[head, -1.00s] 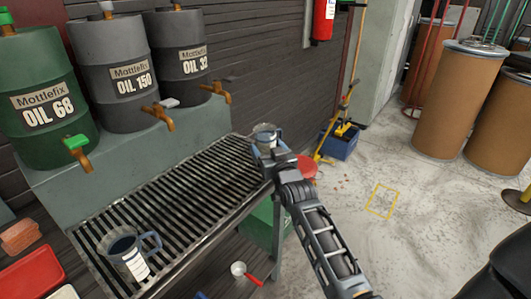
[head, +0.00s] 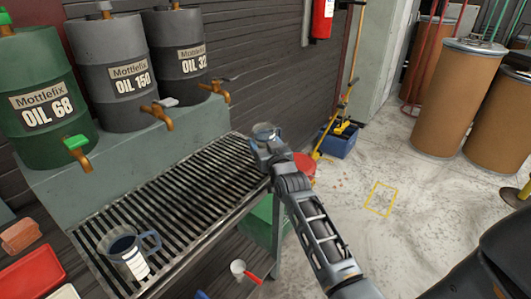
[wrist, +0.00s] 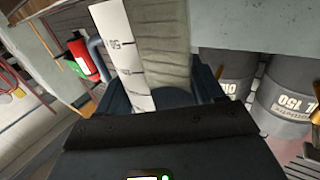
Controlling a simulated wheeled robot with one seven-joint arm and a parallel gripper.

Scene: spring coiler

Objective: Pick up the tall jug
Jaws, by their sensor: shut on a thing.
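The tall jug (head: 266,130) is at the far right end of the slatted drip grate, mostly hidden behind my gripper in the head view; its rim shows. In the wrist view the jug (wrist: 160,45) fills the space between my fingers, with a white scale strip on its grey-green side and a blue handle at the left. My gripper (head: 263,147) is shut on the jug's body; it also shows in the wrist view (wrist: 162,98). The jug looks about upright. Its base is hidden, so I cannot tell whether it touches the grate.
Another blue-grey jug (head: 128,252) with a white label stands at the near end of the grate (head: 185,200). Oil drums with taps (head: 122,70) stand behind on a ledge. A red-handled scoop (head: 242,270) lies below.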

